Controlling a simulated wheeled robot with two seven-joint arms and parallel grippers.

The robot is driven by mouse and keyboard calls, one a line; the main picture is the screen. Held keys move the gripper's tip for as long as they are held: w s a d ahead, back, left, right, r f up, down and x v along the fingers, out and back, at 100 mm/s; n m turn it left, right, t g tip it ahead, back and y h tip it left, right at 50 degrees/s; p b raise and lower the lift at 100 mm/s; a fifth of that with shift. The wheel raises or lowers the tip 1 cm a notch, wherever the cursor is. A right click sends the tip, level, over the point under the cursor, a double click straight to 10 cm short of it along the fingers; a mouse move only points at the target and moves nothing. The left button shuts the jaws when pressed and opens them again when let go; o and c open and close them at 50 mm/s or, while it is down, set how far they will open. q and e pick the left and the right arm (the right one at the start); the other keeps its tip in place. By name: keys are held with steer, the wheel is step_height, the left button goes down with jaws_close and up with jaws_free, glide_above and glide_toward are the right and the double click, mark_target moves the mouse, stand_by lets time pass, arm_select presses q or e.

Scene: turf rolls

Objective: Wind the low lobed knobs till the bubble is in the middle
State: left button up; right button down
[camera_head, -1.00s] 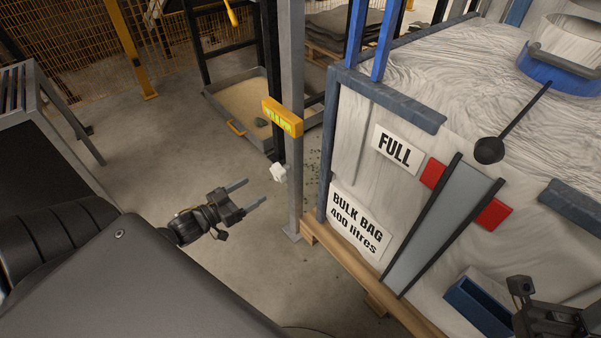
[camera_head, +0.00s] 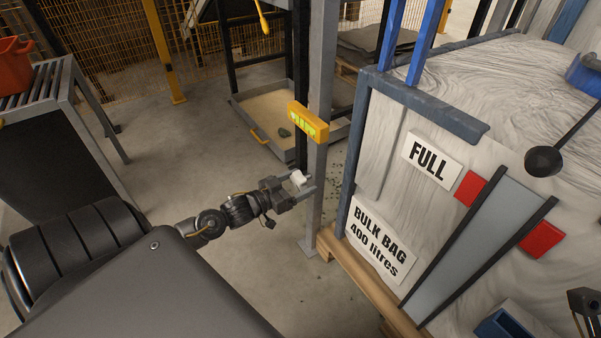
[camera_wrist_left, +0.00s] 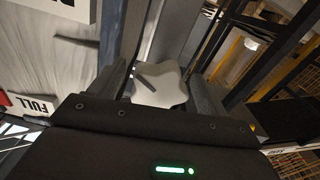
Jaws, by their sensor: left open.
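A white lobed knob (camera_head: 297,177) sits low on a grey upright post (camera_head: 319,150). A yellow level (camera_head: 308,122) with a green vial is fixed to the post above it; the bubble is too small to make out. My left gripper (camera_head: 309,182) is open at the knob. In the left wrist view the knob (camera_wrist_left: 160,86) lies between the two open fingers, with narrow gaps beside it. Part of my right gripper (camera_head: 584,303) shows at the lower right edge; its fingers cannot be judged.
A bulk bag (camera_head: 400,110) in a blue frame stands on a wooden pallet (camera_head: 372,290) to the right. A sand tray (camera_head: 245,100) lies behind the post. A slatted table (camera_head: 62,90) with an orange bucket (camera_head: 14,66) is at left. Bare floor (camera_head: 180,150) lies between.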

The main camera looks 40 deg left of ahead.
arm_select(q)
steer(key=shift+w, duration=0.3)
steer(key=shift+c, duration=0.5)
